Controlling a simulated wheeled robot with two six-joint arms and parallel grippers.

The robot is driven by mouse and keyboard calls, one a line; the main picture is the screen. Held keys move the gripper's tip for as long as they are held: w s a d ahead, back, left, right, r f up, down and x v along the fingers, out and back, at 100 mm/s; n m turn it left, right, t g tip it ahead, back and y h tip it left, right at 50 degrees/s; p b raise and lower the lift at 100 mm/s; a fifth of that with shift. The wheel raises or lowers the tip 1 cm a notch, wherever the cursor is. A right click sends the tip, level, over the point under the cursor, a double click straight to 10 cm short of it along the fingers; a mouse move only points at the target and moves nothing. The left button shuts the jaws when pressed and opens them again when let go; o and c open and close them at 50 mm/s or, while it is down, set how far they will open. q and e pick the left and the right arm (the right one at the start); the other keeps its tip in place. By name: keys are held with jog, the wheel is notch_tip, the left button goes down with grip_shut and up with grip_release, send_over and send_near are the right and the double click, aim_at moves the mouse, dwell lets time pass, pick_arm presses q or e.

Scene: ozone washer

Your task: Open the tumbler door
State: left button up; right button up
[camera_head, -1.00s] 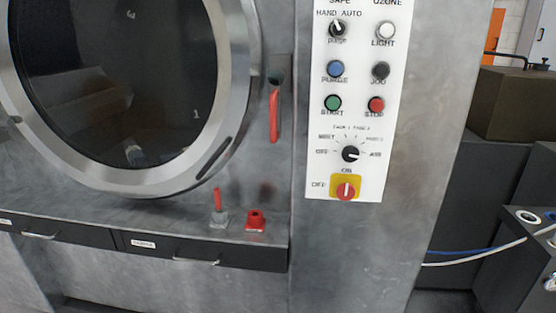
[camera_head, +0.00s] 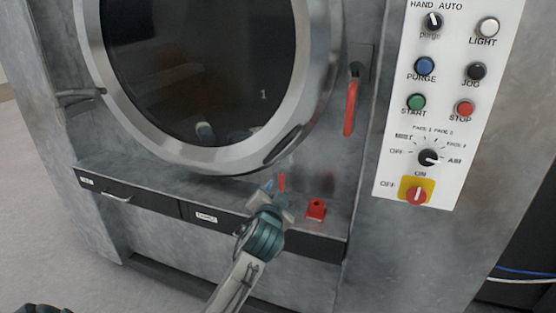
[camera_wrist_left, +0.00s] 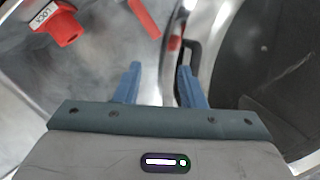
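The round tumbler door (camera_head: 235,158) is shut against the machine, with a grey metal ring around dark glass. A dark handle (camera_head: 284,145) sits on the ring's lower right; it also shows in the left wrist view (camera_wrist_left: 193,57). My left gripper (camera_head: 270,188) is below the ring's lower right, in front of the ledge. In the left wrist view its two blue fingers (camera_wrist_left: 159,84) are apart with nothing held between them. The handle lies beyond the right finger; I cannot tell whether they touch. My right gripper is not in view.
A long red lever (camera_head: 350,107) hangs right of the door. A control panel (camera_head: 400,135) is further right.

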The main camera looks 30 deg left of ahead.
pick_arm(q)
jog(key=t+y, duration=0.1)
send_near(277, 153)
jog(key=p+x, duration=0.2)
jog(key=x, duration=0.7)
jog(key=shift+w+a+r, duration=0.1)
jog(key=shift+r, duration=0.05)
jog(key=shift+w+a, duration=0.35)
jog(key=shift+w, duration=0.3)
jog(key=shift+c, duration=0.5)
grip_shut()
